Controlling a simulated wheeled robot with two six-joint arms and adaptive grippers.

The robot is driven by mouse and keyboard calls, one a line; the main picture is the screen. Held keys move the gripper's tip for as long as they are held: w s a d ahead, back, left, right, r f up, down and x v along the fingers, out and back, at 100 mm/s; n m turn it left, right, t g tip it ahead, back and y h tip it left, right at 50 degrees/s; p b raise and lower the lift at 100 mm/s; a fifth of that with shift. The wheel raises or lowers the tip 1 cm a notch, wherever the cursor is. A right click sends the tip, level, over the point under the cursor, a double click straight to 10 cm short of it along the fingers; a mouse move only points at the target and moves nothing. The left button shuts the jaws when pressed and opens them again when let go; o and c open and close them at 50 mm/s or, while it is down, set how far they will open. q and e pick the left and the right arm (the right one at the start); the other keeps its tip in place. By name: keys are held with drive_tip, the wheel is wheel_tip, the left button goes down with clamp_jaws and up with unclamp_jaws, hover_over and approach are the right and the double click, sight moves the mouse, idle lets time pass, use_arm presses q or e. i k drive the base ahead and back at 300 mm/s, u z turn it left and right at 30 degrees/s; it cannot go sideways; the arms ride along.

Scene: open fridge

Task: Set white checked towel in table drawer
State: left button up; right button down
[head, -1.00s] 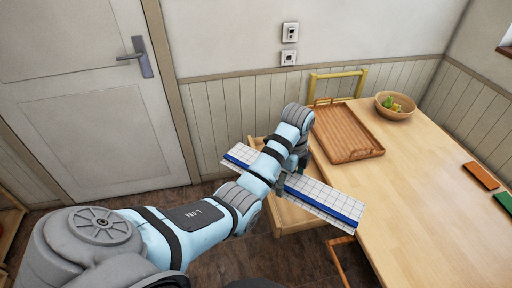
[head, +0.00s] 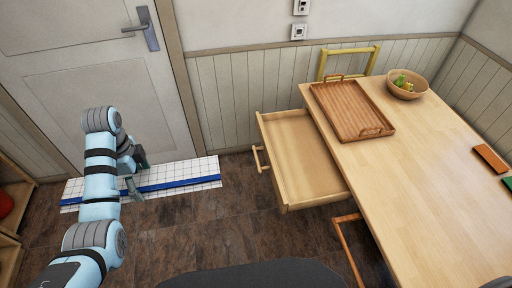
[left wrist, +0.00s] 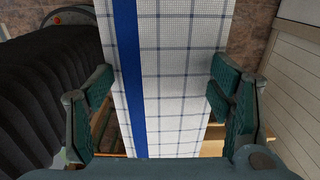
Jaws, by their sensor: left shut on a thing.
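The white checked towel (head: 185,174) is a long flat strip with a blue stripe, held out level at the left of the head view. My left gripper (head: 135,178) is shut on it near its middle. In the left wrist view the towel (left wrist: 175,75) runs between the two fingers of my left gripper (left wrist: 180,95). The table drawer (head: 305,160) is pulled open at the table's left side, and its inside looks empty. The towel is left of the drawer, clear of it. My right gripper is not in view.
The wooden table (head: 420,190) carries a slatted tray (head: 350,108), a fruit bowl (head: 402,88) and orange and green items (head: 490,158). A yellow chair (head: 350,62) stands behind it. A closed door (head: 85,70) is at the left. Floor (head: 235,225) shows between towel and drawer.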

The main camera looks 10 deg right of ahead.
sight(297, 155)
drive_tip(key=u, duration=0.35)
drive_tip(key=k, duration=1)
drive_tip(key=z, duration=0.9)
drive_tip(key=i, duration=1)
drive_tip(key=u, duration=0.05)
drive_tip(key=k, duration=0.5)
drive_tip(key=u, duration=0.55)
drive_tip(key=k, duration=1.3)
drive_tip(key=u, duration=0.7)
drive_tip(key=i, duration=1.4)
drive_tip(key=z, duration=0.8)
drive_tip(key=i, duration=1.3)
drive_tip(key=z, duration=1.3)
